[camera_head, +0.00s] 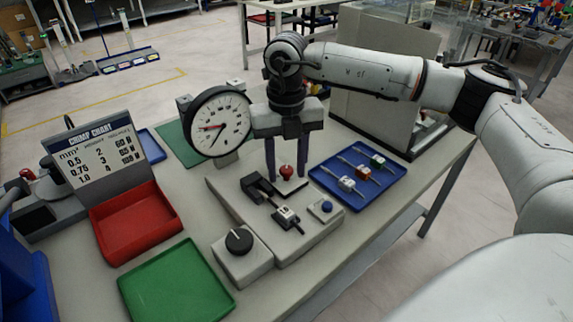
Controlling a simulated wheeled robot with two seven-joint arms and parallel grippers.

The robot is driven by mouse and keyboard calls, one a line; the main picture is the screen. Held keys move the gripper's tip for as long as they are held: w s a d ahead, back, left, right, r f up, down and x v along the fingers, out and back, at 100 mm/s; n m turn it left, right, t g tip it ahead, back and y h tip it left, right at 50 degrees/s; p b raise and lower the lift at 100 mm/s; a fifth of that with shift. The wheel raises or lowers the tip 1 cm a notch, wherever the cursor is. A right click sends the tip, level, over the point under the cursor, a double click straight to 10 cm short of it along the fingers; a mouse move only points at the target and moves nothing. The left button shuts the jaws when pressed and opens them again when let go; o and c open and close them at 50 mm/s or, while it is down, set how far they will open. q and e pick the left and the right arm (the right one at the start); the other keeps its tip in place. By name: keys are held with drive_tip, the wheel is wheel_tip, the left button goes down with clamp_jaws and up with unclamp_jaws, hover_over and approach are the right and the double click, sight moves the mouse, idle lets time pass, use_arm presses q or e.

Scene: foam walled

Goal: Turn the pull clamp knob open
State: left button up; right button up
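The pull clamp fixture is a grey base plate (305,241) on the table. A red knob (286,171) stands at its back, and a black clamp (258,187) sits beside it. My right gripper (286,177) points down with its two dark fingers apart, one on each side of the red knob. I cannot tell whether the fingers touch the knob. A black round knob (239,241) tops a grey box at the front left of the plate. My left gripper is not in view.
A dial gauge (219,121) stands close behind the plate, left of my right gripper. A blue tray (384,188) with several connectors lies at the right. A red bin (136,221), a green tray (178,287) and a crimp chart (99,153) are at the left.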

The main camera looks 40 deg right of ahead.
drive_tip(key=c, duration=0.9)
clamp_jaws()
drive_tip(key=n+b, duration=0.1)
drive_tip(key=n, duration=0.3)
drive_tip(key=shift+n, duration=0.3)
drive_tip(key=n, duration=0.4)
drive_tip(key=shift+n+b, duration=0.3)
drive_tip(key=n, duration=0.5)
drive_tip(key=shift+b, duration=0.3)
drive_tip(key=shift+w+r+n, duration=0.1)
drive_tip(key=shift+n, duration=1.7)
